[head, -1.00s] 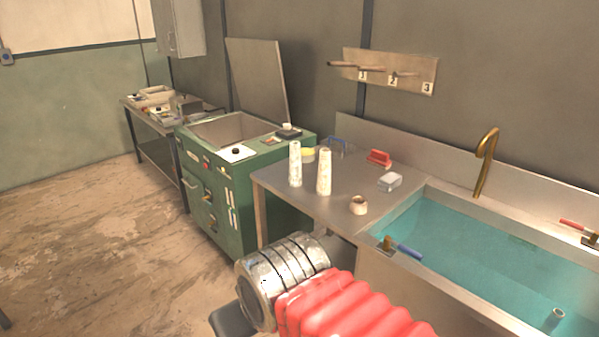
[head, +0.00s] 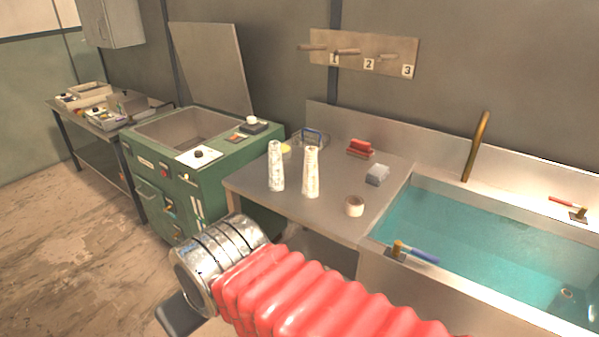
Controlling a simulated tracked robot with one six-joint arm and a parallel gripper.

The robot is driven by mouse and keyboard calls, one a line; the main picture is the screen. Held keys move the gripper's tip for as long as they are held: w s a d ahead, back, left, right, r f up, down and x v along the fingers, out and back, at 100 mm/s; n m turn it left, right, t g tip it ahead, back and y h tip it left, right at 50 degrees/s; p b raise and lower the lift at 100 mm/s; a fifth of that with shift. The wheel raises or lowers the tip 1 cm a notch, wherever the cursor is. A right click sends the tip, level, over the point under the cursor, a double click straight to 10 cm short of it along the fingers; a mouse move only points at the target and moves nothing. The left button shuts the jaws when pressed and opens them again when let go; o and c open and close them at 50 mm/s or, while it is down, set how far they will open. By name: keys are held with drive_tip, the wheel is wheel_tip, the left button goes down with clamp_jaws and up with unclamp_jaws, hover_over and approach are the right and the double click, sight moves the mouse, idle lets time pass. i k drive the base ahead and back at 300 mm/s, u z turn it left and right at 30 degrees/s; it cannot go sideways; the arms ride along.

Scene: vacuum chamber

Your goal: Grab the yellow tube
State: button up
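A small yellow thing (head: 286,149) shows on the metal table, partly hidden behind the left white bottle (head: 276,166). I cannot tell whether it is a tube. My arm, with red bellows and a silver cuff, reaches in from the bottom edge. A dark part of my gripper (head: 181,314) shows below the cuff, in front of the green machine and well short of the table. The fingertips are not clearly seen, so I cannot tell whether they are open or shut. Nothing held is visible.
The metal table (head: 330,214) also bears a second white bottle (head: 311,173), a beige roll (head: 354,206), a grey block (head: 377,175) and a red-handled brush (head: 360,147). A water-filled sink (head: 480,245) adjoins right; a green machine (head: 165,185) stands left. Floor at left is clear.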

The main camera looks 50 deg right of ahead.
sight(309, 190)
drive_tip(key=z, duration=0.45)
drive_tip(key=i, duration=1.2)
drive_tip(key=z, duration=0.6)
